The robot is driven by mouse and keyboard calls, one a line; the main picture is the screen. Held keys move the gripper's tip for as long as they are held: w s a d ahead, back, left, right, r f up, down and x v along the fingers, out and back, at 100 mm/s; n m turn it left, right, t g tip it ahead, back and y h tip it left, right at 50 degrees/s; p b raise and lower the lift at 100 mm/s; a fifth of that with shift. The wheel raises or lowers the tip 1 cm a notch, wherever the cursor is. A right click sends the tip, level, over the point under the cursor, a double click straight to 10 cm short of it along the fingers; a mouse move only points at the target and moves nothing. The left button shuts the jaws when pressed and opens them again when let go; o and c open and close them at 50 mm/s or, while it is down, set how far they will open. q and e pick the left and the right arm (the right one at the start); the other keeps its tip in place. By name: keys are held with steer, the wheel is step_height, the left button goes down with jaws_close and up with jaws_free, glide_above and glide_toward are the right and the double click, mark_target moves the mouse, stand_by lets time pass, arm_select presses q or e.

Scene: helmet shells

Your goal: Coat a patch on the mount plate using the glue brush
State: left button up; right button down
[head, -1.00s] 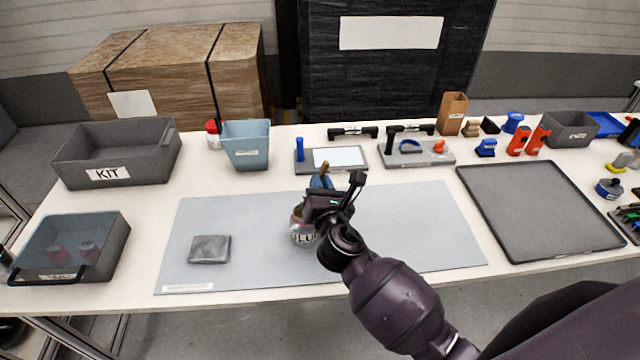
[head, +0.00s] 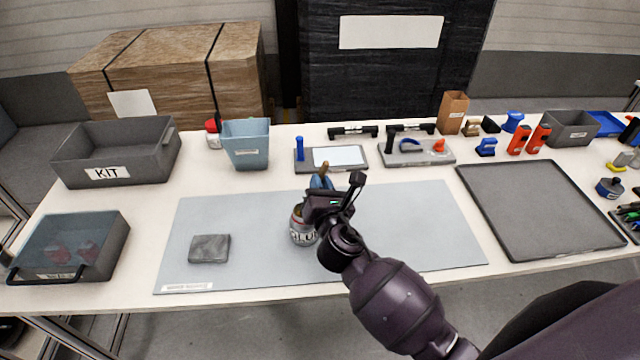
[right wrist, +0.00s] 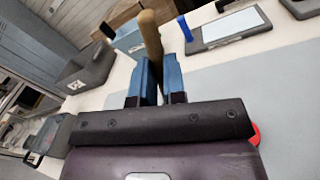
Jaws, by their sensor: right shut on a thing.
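The glue brush shows as a tan wooden handle (head: 324,170) rising from my right gripper (head: 321,183). In the right wrist view, the handle (right wrist: 150,40) stands between the blue fingers (right wrist: 158,78), which are shut on it. The brush's lower end is hidden. The glue pot (head: 302,233), a labelled can, stands on the mat just below and left of the gripper, partly covered by it. I cannot tell whether the bristles are inside the pot. A flat grey square, apparently the mount plate (head: 209,248), lies on the mat's left part. My left gripper is out of view.
The pale grey mat (head: 410,215) is clear right of my arm. A KIT bin (head: 118,150), a lidded bin (head: 70,245) and a blue bin (head: 246,145) stand left. Tool holders (head: 330,158) line the back; a dark tray (head: 540,208) lies right.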

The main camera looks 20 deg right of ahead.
mark_target(320, 171)
steer(key=shift+f, duration=0.35)
stand_by(0.3)
steer(key=shift+f, duration=0.15)
stand_by(1.2)
step_height(320, 171, up, 5)
steer(key=p, duration=0.5)
steer(key=shift+r, duration=1.15)
